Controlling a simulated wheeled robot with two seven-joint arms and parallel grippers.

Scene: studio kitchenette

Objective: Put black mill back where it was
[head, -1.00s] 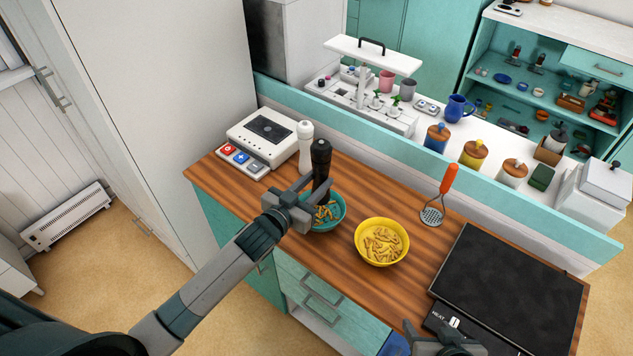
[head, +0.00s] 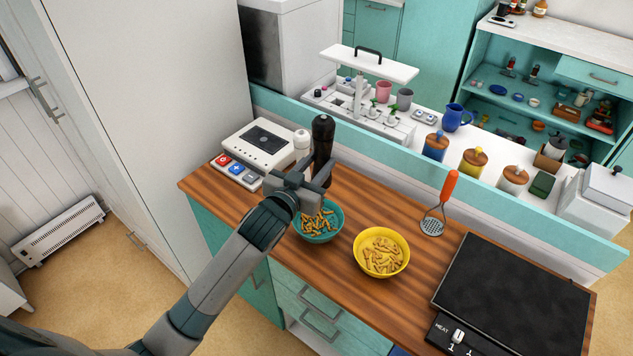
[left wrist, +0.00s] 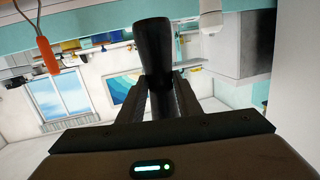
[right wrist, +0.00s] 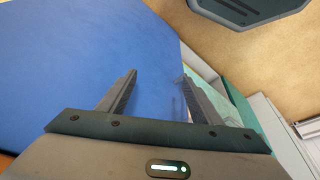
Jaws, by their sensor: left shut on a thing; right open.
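The black mill (head: 322,140) is upright in my left gripper (head: 312,178), which is shut around its lower part. In the left wrist view the mill (left wrist: 155,50) stands between the two fingers. It is in front of the white mill (head: 302,142) and partly overlaps it, behind the teal bowl (head: 318,237). The mill's lower end is hidden by the gripper, and it looks held above the counter. My right gripper (right wrist: 158,95) is open and empty, beside a large blue surface in the right wrist view; it is out of the head view.
The wooden counter (head: 350,207) also holds a yellow bowl (head: 382,268) of pasta-like pieces, an orange-handled masher (head: 442,200), a white appliance (head: 258,145) and a black hob (head: 515,295). A teal ledge (head: 430,185) runs behind. Some counter is bare right of the mills.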

